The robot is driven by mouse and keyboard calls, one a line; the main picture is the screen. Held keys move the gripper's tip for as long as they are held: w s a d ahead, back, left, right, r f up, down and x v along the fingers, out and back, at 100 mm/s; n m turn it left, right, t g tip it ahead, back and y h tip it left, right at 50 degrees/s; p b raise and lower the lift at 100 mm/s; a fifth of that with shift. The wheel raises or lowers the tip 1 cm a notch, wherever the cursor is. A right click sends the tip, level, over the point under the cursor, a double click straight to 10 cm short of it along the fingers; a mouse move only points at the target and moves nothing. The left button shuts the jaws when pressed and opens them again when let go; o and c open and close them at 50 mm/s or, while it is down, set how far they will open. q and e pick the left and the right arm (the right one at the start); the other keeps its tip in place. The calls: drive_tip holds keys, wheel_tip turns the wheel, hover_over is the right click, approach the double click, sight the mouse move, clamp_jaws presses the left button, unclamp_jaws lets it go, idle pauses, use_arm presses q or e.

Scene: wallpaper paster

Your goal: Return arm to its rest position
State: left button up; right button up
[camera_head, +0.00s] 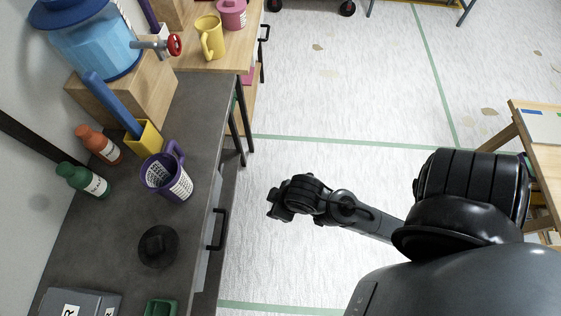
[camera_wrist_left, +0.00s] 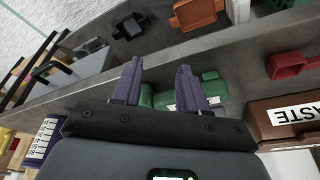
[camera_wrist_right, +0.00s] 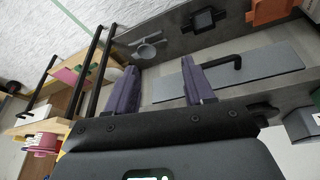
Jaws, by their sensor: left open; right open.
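My left gripper (camera_wrist_left: 160,66) is open, with two purple fingers apart and nothing held between them. A green bottle (camera_wrist_left: 212,90) shows just behind its fingers; contact cannot be told. My right gripper (camera_wrist_right: 160,65) is open and empty, its fingers spread in front of a grey drawer front (camera_wrist_right: 255,68) with a black handle. In the head view, a black arm of mine comes in from the right, and its end lies over the floor beside the counter. Gripper fingers cannot be made out there.
The dark counter (camera_head: 110,230) holds a purple mug (camera_head: 175,187), an orange bottle (camera_head: 107,150), a green bottle (camera_head: 84,182) and a black round dish (camera_head: 157,246). A blue dispenser (camera_head: 95,45) stands on a wooden block. The floor (camera_head: 330,110) has free room.

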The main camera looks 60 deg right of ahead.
drive_tip(key=shift+s, duration=0.6)
drive_tip(key=shift+r, duration=0.1)
